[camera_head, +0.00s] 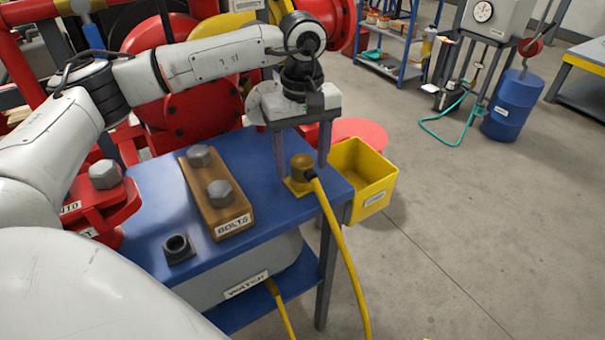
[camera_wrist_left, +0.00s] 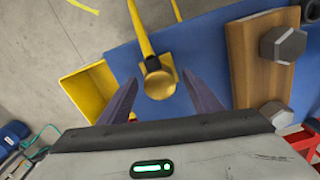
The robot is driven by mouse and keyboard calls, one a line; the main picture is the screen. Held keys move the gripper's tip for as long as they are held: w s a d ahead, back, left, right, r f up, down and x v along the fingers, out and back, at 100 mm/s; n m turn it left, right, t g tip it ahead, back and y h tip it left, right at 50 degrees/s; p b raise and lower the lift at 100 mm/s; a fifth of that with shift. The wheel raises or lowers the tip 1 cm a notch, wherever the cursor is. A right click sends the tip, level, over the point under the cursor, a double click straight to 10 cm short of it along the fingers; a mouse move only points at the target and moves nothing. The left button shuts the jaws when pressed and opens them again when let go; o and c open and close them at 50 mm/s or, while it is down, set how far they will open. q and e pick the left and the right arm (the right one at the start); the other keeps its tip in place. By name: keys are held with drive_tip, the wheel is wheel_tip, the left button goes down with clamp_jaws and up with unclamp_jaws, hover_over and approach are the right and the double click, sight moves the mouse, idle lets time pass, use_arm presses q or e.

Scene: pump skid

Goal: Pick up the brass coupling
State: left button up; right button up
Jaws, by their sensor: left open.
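The brass coupling (camera_head: 302,167) stands at the right end of the blue table, on a small yellow base, with a yellow hose running from it over the table edge. It also shows in the left wrist view (camera_wrist_left: 159,80), lying between and a little beyond the fingertips. My left gripper (camera_head: 302,169) points down over the coupling, its two fingers open on either side of it. In the left wrist view the fingers (camera_wrist_left: 161,82) are apart, with gaps to the coupling. Contact is not visible. My right gripper is not in view.
A wooden block labelled BOLTS (camera_head: 228,207) with two bolts lies left of the coupling. A dark square socket (camera_head: 178,249) sits in front. A yellow bin (camera_head: 367,178) hangs at the table's right end. Red machinery (camera_head: 180,95) stands behind.

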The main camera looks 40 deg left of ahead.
sight(302, 161)
use_arm(q)
drive_tip(key=shift+f, duration=0.25)
drive_tip(key=c, duration=1.3)
drive_tip(key=shift+o, duration=0.2)
wheel_tip(302, 161, up, 10)
drive_tip(key=shift+r, duration=0.1)
